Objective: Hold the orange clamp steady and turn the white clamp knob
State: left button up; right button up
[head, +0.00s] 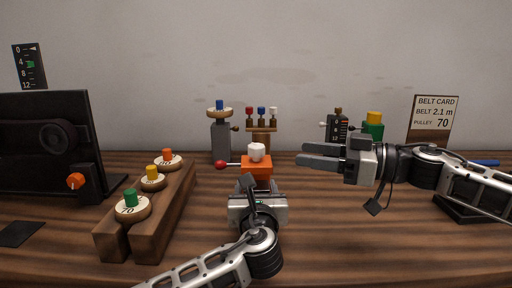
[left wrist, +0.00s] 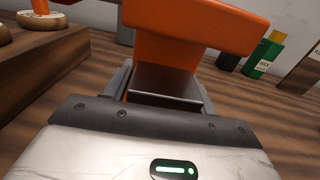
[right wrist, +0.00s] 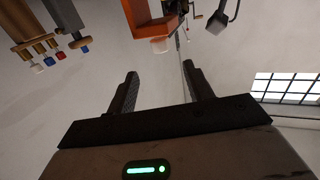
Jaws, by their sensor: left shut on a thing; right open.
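The orange clamp (head: 257,170) stands at the middle of the table, with the white clamp knob (head: 257,151) on top and a red-ended lever at its left. My left gripper (head: 257,188) is shut on the clamp from the front. In the left wrist view the clamp's orange stem (left wrist: 163,65) sits between the jaws; the knob is out of frame. My right gripper (head: 306,155) is open and empty, to the right of the knob and apart from it. In the right wrist view the knob (right wrist: 160,45) shows ahead, roughly between the open fingers (right wrist: 161,82).
A wooden block (head: 165,220) with several numbered pulleys stands at left, beside a dark panel (head: 45,145). A grey post (head: 221,143) and a peg rack (head: 262,128) stand behind the clamp. A belt card (head: 435,115) is at back right. The front table is mostly clear.

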aim_at(256, 145)
jog(key=x, duration=1.1)
jog(key=shift+a, duration=0.25)
jog(key=c, duration=1)
